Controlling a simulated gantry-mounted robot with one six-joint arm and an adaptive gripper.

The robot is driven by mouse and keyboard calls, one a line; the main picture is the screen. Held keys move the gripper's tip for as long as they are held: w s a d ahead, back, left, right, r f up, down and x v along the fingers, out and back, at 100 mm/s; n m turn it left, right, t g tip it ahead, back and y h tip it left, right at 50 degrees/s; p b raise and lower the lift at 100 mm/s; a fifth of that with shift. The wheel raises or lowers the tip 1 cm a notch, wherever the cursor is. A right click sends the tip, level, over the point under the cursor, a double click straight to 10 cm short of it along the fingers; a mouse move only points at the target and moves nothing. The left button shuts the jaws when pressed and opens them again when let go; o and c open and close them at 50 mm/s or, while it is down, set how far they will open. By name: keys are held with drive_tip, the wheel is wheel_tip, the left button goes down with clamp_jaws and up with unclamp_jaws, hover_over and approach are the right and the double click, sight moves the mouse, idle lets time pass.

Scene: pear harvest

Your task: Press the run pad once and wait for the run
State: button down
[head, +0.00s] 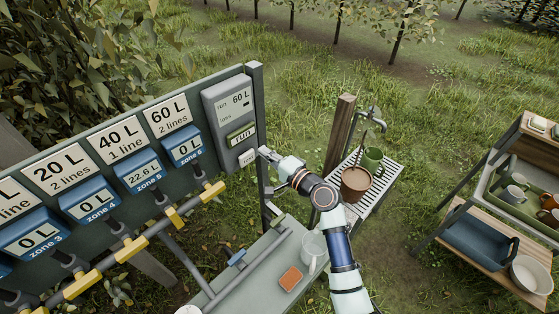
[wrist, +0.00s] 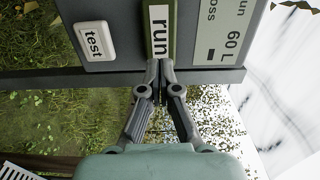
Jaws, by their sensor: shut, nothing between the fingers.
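The grey control box (head: 230,120) stands at the right end of the board. The green-framed run pad (head: 241,135) is on it, also seen in the wrist view (wrist: 159,30). The display (head: 234,103) above it reads "run 60 L" with a dash-like mark at "loss". The test pad (wrist: 95,41) sits beside the run pad in the wrist view. My gripper (head: 262,153) is shut and empty. In the wrist view its fingertips (wrist: 160,66) point at the run pad's near end; I cannot tell whether they touch it.
Blue meters read 0 L at zone 3 (head: 35,235), 22.6 L at zone 5 (head: 140,174) and 0 L at zone 6 (head: 185,147). Yellow valve handles (head: 130,250) line the pipe below. A slatted stand (head: 380,195) with mugs and shelves (head: 515,190) are at right.

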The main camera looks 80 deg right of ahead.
drive_tip(key=v, duration=0.5)
drive_tip(key=shift+s, duration=0.15)
idle(0.3)
drive_tip(key=w+a+r+n+y+p, duration=0.35)
drive_tip(key=w+a+n, duration=0.4)
drive_tip(key=a, duration=0.55)
drive_tip(key=w+a+r+n+y+p, duration=0.3)
drive_tip(key=w+a+n, duration=0.4)
drive_tip(key=a, duration=0.6)
drive_tip(key=s+a+r+n+g+y+p, duration=0.1)
drive_tip(key=a+r+n, duration=0.1)
drive_tip(key=a, duration=0.5)
drive_tip(key=s+a+r+n+p, duration=0.1)
drive_tip(key=a+r+n, duration=0.2)
drive_tip(key=a, duration=0.5)
drive_tip(key=s+a+r+n+g+y+p, duration=0.1)
drive_tip(key=a+r+n, duration=0.2)
drive_tip(key=a, duration=0.5)
drive_tip(key=shift+s+a+n+g+y+p, duration=0.15)
drive_tip(key=shift+n+g+y+p, duration=0.2)
drive_tip(key=shift+n, duration=0.5)
